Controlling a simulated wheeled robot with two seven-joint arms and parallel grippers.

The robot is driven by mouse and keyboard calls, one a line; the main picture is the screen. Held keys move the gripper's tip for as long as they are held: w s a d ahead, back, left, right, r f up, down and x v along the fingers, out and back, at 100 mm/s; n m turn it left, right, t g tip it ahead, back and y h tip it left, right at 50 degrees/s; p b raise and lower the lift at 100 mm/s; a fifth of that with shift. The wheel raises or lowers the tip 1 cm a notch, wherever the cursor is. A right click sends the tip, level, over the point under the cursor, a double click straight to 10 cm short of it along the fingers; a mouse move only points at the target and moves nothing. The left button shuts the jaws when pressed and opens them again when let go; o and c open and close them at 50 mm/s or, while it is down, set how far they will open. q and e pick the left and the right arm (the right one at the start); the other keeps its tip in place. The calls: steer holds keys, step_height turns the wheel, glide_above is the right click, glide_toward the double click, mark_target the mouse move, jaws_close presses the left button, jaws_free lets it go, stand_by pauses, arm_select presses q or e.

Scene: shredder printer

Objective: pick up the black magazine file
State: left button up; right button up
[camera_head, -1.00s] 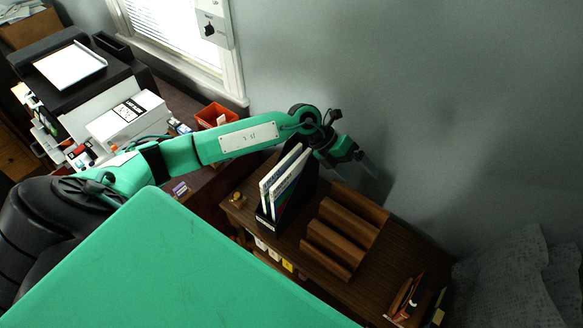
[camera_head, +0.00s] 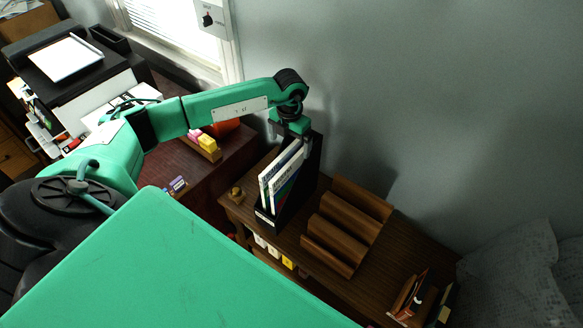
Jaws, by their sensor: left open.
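The black magazine file (camera_head: 313,168) stands upright on the brown wooden cabinet, holding white-edged magazines (camera_head: 283,175). A small white label is on its low front edge. My left gripper (camera_head: 291,137) points down at the rear top of the file, close to the upper edge of the magazines. Its jaws are open. I cannot tell whether the fingers touch the file or the magazines. My right gripper is not in view.
A stepped brown wooden rack (camera_head: 345,225) stands just right of the file. A printer (camera_head: 75,75) is far left. The grey wall is close behind the cabinet.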

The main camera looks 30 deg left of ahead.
mark_target(291, 155)
arm_select(q)
steer(key=f+b, duration=0.1)
steer(key=f, duration=0.2)
steer(key=f+b, duration=0.1)
steer(key=f, duration=0.2)
steer(key=shift+w+d+f, duration=0.1)
steer(key=shift+d+f, duration=0.05)
steer(key=shift+d, duration=0.05)
steer(key=c, duration=1.3)
steer(key=shift+c, duration=0.3)
